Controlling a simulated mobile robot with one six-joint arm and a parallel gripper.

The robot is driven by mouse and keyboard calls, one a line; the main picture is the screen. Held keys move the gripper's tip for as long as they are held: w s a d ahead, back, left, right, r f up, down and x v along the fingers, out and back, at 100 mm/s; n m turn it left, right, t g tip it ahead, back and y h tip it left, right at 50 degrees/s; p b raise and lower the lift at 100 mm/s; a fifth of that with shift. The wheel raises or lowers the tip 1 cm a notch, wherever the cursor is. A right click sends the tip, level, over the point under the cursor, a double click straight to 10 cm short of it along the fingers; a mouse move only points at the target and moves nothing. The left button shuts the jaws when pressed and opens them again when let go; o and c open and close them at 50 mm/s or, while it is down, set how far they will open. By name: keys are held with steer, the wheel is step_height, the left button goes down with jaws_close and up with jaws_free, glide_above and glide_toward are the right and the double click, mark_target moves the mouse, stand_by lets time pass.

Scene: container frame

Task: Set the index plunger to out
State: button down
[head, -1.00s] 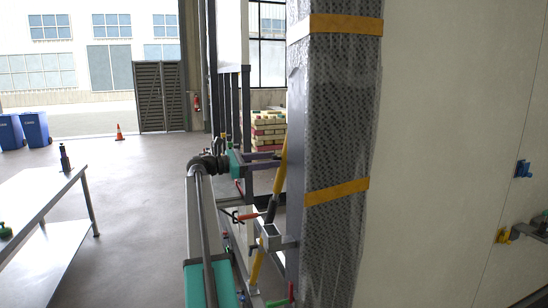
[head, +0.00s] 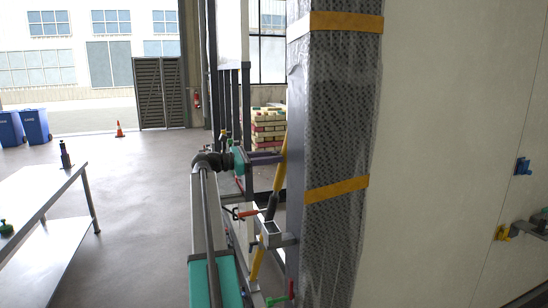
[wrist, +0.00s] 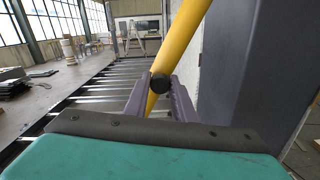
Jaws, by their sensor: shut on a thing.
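The index plunger shows as a round black knob (wrist: 160,83) in front of a yellow bar (wrist: 178,45) in the wrist view. My gripper (wrist: 160,90) has its two purple fingers on either side of the knob and is shut on it. The knob's stem is hidden behind its head. In the head view my gripper (head: 281,157) reaches right to the yellow bar (head: 284,153) beside the grey post; the knob is too small to make out there. Whether the plunger is in or out cannot be told.
A wrapped dark post (head: 335,120) with orange bands stands close right of my gripper. Below are a grey bracket (head: 272,237) and a red-handled lever (head: 247,213). A pale wall panel (head: 450,130) fills the right. Open floor and a steel table (head: 40,195) lie left.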

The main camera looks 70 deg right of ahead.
steer(key=shift+p+v, duration=0.35)
steer(key=shift+v, duration=0.45)
steer(key=c, duration=1.5)
jaws_free()
steer(key=shift+w+a, duration=0.1)
steer(key=shift+w, duration=0.1)
steer(key=shift+o, duration=0.2)
steer(key=shift+s, duration=0.1)
steer(key=b+v, duration=0.3)
steer(key=v, duration=1)
steer(key=shift+w+a+b, duration=0.2)
steer(key=shift+w+b, duration=0.1)
steer(key=shift+b, duration=0.1)
steer(key=shift+r, duration=0.1)
